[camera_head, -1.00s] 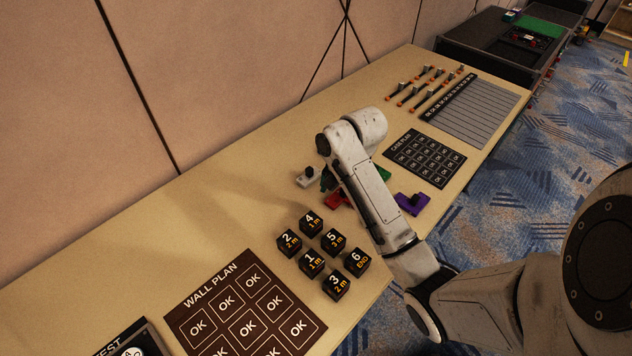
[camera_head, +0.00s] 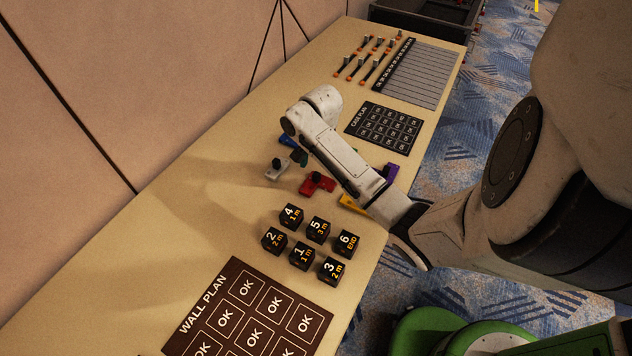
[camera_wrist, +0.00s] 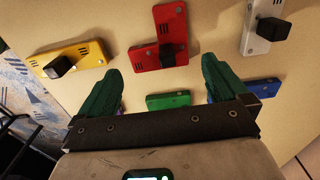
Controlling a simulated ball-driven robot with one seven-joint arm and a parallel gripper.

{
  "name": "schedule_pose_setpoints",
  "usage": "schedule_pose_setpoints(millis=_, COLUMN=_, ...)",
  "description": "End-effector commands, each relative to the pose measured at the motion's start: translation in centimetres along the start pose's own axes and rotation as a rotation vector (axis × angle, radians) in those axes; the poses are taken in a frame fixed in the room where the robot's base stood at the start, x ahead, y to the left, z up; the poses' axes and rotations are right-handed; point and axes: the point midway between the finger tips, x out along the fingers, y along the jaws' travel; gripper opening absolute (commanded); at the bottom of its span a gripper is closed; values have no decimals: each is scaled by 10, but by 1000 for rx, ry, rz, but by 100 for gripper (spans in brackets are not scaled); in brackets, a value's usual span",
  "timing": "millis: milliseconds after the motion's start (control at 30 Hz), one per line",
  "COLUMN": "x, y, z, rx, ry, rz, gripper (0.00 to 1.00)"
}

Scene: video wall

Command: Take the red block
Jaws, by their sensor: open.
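The red block (camera_head: 318,184) is a flat plate with a dark knob on the table, behind the black numbered cubes. In the wrist view the red block (camera_wrist: 170,22) lies just beyond my fingertips, slightly right of centre, its dark knob at the near end. My gripper (camera_wrist: 161,74) is open and empty, with green fingers apart. It shows small and partly hidden by my arm in the head view (camera_head: 300,157). A green block (camera_wrist: 168,101) lies below the gap between the fingers, nearer the palm.
A yellow block (camera_wrist: 70,60) lies left of the red one and a white block (camera_wrist: 262,25) right of it. A blue block (camera_wrist: 265,87) is beside the right finger. Numbered cubes (camera_head: 302,256) stand nearby. A purple block (camera_head: 390,174) lies near the table's edge.

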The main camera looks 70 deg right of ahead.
Motion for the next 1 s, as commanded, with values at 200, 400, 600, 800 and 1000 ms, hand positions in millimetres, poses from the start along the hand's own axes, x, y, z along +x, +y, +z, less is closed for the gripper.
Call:
schedule_pose_setpoints(millis=200, x=27, y=3, z=-2, rx=1, ry=0, rz=3, gripper=100)
schedule_pose_setpoints(millis=400, x=43, y=2, z=-1, rx=1, ry=1, rz=0, gripper=100)
schedule_pose_setpoints(millis=600, x=44, y=2, z=-1, rx=0, ry=0, rz=0, gripper=100)
schedule_pose_setpoints(millis=800, x=44, y=2, z=-1, rx=0, ry=0, rz=0, gripper=83)
schedule_pose_setpoints(millis=1000, x=44, y=2, z=-1, rx=0, ry=0, rz=0, gripper=64)
